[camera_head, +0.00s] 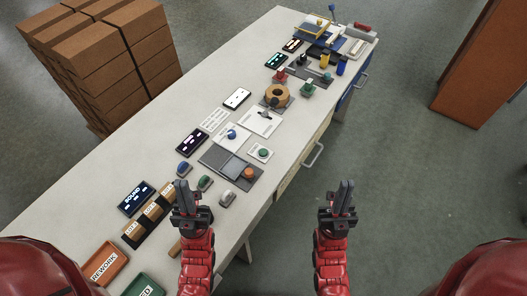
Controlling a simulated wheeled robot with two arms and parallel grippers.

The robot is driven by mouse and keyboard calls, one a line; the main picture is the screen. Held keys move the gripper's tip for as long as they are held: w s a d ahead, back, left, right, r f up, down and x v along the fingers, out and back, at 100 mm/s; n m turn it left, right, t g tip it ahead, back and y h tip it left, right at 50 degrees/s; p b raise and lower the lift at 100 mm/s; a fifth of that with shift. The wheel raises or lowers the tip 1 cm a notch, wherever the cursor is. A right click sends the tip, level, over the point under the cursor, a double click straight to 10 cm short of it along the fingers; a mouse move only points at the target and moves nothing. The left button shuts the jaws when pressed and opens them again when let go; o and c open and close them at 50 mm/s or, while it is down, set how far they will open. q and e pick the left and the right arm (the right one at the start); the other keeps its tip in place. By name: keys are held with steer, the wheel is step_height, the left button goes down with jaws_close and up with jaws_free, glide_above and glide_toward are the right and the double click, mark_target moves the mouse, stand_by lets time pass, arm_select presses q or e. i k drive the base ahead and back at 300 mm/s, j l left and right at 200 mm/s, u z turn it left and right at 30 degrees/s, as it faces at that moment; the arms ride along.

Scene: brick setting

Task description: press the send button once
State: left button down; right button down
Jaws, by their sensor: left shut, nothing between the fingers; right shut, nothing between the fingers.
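Several button-like things stand on the long pale table (130,185). An orange button (249,173) sits on a dark base plate, a green button (264,153) sits on a white plate, and a blue knob or button (231,134) sits on a white sheet. No label reading "send" is legible, so I cannot tell which is the send button. My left gripper (182,188) is shut and empty, low in the picture over the table, to the left of the orange button. My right gripper (345,188) is shut and empty, in front of the floor beyond the table's right edge.
Small blue (183,167), green (205,183) and grey (228,198) pieces stand near my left gripper. A dark screen (135,200), small boxes (152,212) and an orange tray (104,264) lie lower left. A round tan device (277,95) stands further back.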

mark_target(262, 153)
steer(key=i+l, duration=0.2)
steer(key=l, duration=0.2)
steer(key=i+l, duration=0.25)
steer(key=l, duration=0.2)
steer(key=i+l, duration=0.2)
steer(key=l, duration=0.2)
steer(key=i+l, duration=0.25)
steer(key=l, duration=0.2)
steer(key=u, duration=1.3)
